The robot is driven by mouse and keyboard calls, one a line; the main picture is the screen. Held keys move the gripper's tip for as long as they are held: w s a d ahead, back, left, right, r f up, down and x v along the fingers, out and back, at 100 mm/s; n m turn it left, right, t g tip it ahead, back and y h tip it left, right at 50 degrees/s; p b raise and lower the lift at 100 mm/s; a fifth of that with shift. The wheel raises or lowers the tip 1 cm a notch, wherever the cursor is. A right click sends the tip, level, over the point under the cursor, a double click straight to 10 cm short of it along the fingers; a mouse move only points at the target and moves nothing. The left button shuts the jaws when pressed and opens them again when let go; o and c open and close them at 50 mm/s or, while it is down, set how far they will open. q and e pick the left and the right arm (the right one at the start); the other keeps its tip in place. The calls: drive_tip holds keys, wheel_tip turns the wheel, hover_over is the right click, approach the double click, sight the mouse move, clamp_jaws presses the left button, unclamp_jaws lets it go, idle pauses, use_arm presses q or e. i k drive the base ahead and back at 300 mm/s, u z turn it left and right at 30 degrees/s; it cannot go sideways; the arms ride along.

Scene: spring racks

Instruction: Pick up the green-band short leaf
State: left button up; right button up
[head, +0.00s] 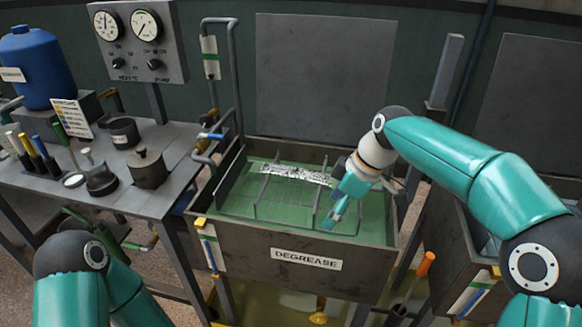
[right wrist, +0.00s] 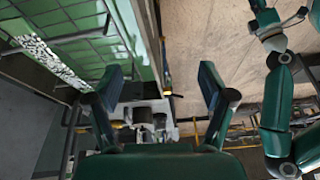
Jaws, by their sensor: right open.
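I cannot make out a leaf with a green band in either view. My right gripper (head: 338,208) hangs over the right part of the degrease tank (head: 330,272). The right wrist view shows this gripper (right wrist: 160,78) open, with its two teal fingers wide apart and nothing between them. A speckled silvery strip (head: 296,174) lies across the back of the tank, left of the gripper; it also shows in the right wrist view (right wrist: 45,54). My left gripper (right wrist: 276,18) seems to show small at the upper right of the right wrist view; its jaws are unclear.
Thin rack bars (head: 262,192) cross the green tank floor. A grey bench (head: 150,200) on the left carries a lidded pot (head: 147,168), a blue container (head: 38,68) and several coloured-handled tools. A gauge panel (head: 137,40) stands behind it. Another tank (head: 450,245) stands right.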

sight(315, 177)
drive_tip(key=i, duration=0.9)
drive_tip(key=z, duration=0.05)
